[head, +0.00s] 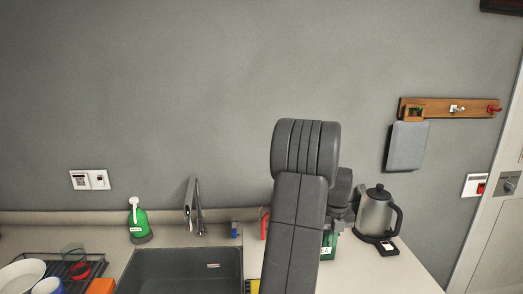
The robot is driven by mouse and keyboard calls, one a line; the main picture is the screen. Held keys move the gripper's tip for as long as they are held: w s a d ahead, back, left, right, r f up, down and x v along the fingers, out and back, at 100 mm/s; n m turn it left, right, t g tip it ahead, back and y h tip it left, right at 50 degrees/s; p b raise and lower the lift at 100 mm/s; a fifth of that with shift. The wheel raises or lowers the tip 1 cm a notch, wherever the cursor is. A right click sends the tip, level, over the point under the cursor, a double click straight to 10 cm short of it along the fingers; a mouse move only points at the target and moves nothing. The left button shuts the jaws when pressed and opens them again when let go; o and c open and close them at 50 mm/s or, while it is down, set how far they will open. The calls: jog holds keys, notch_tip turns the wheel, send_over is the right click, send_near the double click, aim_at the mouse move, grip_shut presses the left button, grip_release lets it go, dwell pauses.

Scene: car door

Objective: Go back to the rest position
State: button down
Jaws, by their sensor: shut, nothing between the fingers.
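My arm rises from the bottom edge in the middle of the head view, bent at a thick dark joint. My gripper (341,216) shows only in part, just right of the arm and low over the counter. It is shut and holds nothing that I can see. Its fingertips are small and hard to make out. It is in front of a green object (328,244) and left of the kettle (375,214); I cannot tell how near it is to either.
The counter (412,272) holds a sink (185,272) with a faucet (193,205), a green spray bottle (138,220) and a dish rack (92,268) with dishes. A wooden hook rail (450,106) with a hanging grey board (407,146) is at right, near a door (502,235). The wall above is clear.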

notch_tip(320, 180, down, 11)
jog(key=b, duration=0.7)
jog(key=w, duration=0.1)
jog(key=w+p, duration=0.1)
jog(key=shift+w+a+r+p, duration=0.1)
jog(key=shift+w+r+p, duration=0.2)
jog(key=shift+w+r, duration=0.1)
jog(key=shift+s+f+b, duration=0.15)
jog(key=shift+f+b, duration=0.1)
jog(key=shift+b, duration=0.15)
jog(key=s+b, duration=0.1)
jog(key=s, duration=0.3)
jog(key=shift+s+d+r+b, duration=0.1)
jog(key=shift+s+d+b, duration=0.1)
jog(key=shift+s+b, duration=0.2)
jog(key=shift+s+r, duration=0.1)
jog(key=shift+s, duration=0.15)
jog(key=shift+r, duration=0.1)
